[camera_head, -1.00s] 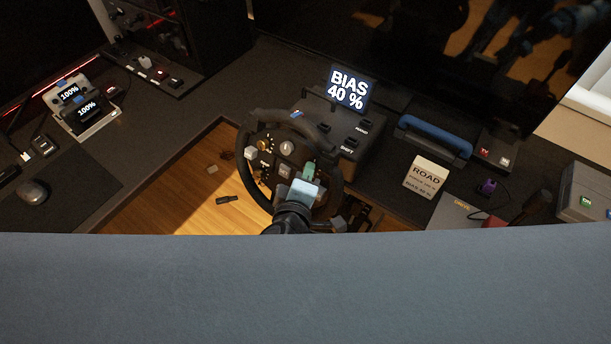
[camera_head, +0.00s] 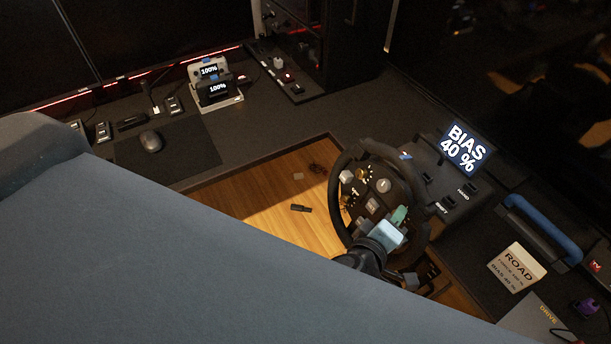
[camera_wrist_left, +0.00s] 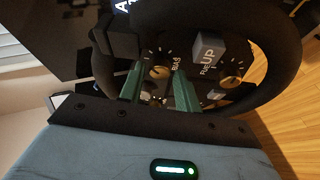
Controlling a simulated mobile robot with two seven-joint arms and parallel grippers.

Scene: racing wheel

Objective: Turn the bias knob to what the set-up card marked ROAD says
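The bias knob (camera_wrist_left: 157,72) is a small brass-coloured knob on the racing wheel (camera_head: 340,205), with BIAS lettered beside it in the left wrist view. My left gripper (camera_head: 398,215) is at the wheel's lower right in the head view. In the left wrist view its green fingers (camera_wrist_left: 160,85) are apart, with the knob showing in the gap beyond the tips; contact is not visible. The display (camera_head: 463,148) reads BIAS 40 %. The ROAD card (camera_head: 516,267) lies right of the wheel; its small BIAS line is not surely legible. My right gripper is out of view.
A blue-topped bar (camera_head: 543,225) lies behind the card. A mouse (camera_head: 151,141) and a stand with 100% displays (camera_head: 216,92) are at the left.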

